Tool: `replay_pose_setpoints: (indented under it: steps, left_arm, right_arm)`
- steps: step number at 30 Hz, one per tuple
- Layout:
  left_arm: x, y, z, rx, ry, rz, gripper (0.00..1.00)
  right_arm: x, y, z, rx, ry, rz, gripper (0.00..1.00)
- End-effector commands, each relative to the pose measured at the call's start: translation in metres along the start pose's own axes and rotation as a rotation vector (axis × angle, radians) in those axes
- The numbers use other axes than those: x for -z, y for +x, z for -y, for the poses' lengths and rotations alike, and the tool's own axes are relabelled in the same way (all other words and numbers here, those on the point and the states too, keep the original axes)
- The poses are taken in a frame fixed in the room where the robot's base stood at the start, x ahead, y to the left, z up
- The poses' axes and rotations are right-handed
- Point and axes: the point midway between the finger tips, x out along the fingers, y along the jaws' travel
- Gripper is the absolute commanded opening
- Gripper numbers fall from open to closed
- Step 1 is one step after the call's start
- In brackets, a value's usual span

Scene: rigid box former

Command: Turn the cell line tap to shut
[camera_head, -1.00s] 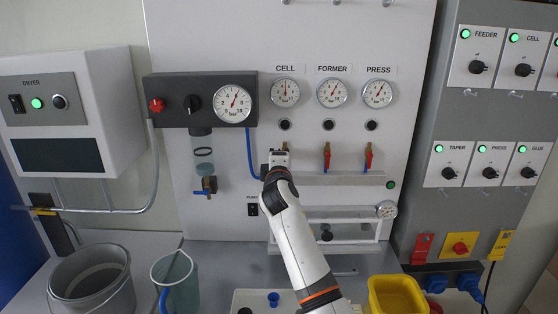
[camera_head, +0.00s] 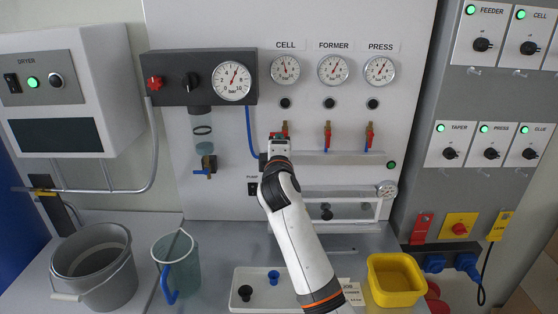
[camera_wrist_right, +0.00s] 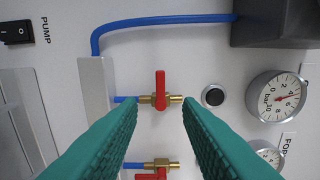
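The cell line tap shows in the right wrist view as a red lever (camera_wrist_right: 160,90) on a brass fitting. The lever lies across the fitting's axis. My right gripper (camera_wrist_right: 160,102) is open, its two teal fingers apart on either side of the tap with nothing clamped. In the head view this gripper (camera_head: 279,137) is in front of the cell tap (camera_head: 285,127) and hides most of it. Contact with the lever cannot be told. The cell gauge (camera_head: 285,70) is above it. My left gripper is not in view.
The former tap (camera_head: 327,135) and press tap (camera_head: 369,136) stand to the right, levers along their pipes. The former tap also shows at the wrist view's bottom (camera_wrist_right: 150,174). A blue hose (camera_head: 249,132) runs close left. A white tray (camera_head: 240,300) and yellow bin (camera_head: 395,280) are below.

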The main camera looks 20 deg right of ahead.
Motion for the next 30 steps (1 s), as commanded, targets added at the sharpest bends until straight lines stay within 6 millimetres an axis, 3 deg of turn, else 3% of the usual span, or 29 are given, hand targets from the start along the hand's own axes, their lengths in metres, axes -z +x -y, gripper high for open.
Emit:
replay_pose_setpoints:
  steps: [3, 9, 23, 26, 29, 30]
  left_arm:
    - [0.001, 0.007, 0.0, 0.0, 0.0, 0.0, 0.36]
    - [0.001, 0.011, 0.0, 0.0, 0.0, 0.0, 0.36]
    - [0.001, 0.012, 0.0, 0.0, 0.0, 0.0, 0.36]
    - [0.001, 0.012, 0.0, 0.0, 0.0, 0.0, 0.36]
    - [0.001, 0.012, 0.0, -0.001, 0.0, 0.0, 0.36]
    - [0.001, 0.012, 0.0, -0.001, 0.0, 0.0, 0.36]
  right_arm:
    - [0.0, -0.026, -0.003, 0.001, 0.002, 0.002, 0.32]
    - [-0.001, -0.056, -0.002, -0.001, 0.001, 0.001, 0.32]
    - [0.0, -0.066, -0.001, -0.003, 0.0, 0.0, 0.32]
    - [0.004, -0.069, -0.013, -0.028, 0.024, -0.002, 0.32]
    - [0.016, -0.08, -0.05, -0.11, 0.101, -0.009, 0.32]
    - [0.023, -0.088, -0.071, -0.159, 0.151, -0.014, 0.32]
